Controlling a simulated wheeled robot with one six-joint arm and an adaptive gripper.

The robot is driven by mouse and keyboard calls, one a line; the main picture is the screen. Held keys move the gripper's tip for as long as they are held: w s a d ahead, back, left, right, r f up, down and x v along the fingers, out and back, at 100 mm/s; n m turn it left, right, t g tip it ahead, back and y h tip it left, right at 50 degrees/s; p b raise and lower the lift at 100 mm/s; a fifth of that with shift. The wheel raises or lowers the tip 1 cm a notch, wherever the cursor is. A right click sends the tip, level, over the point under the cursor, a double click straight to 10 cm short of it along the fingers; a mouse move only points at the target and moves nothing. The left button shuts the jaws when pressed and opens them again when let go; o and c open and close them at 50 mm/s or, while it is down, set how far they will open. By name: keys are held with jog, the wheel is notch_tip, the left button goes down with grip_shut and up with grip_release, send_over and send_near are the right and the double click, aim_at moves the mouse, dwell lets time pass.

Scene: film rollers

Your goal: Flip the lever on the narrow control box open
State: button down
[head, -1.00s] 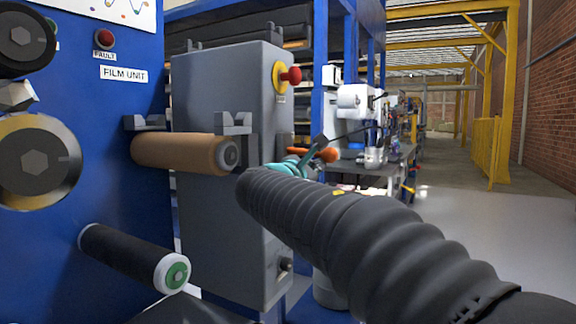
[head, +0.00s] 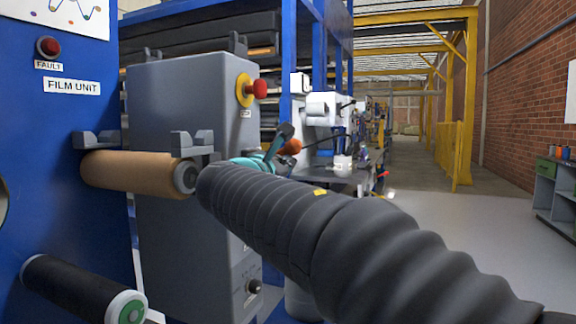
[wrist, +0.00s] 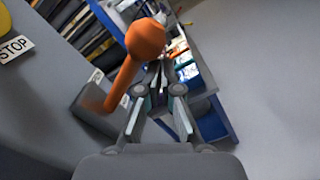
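The lever shows in the wrist view as an orange ball knob (wrist: 146,38) on an orange stem (wrist: 122,82). The stem rises at a slant from a dark grey mount (wrist: 90,103) on the side of the grey control box (wrist: 45,85). In the head view the tall grey box (head: 175,110) stands centre-left, and the orange knob (head: 291,147) shows just right of my gripper (head: 272,150). The lever stands left of the fingers; contact cannot be told.
A red button (head: 260,89) on a yellow ring is on the box's upper side. A brown film roller (head: 135,174) and a dark roller (head: 80,288) stick out at left. A cluttered workbench (head: 345,178) is behind.

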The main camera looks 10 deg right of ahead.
jog(key=shift+s+a+r, duration=0.15)
jog(key=shift+a+r, duration=0.05)
jog(key=shift+r, duration=0.25)
notch_tip(320, 180, down, 5)
jog(key=a+b, duration=0.1)
jog(key=b, duration=0.3)
jog(key=v, duration=1)
jog(key=shift+r, duration=0.1)
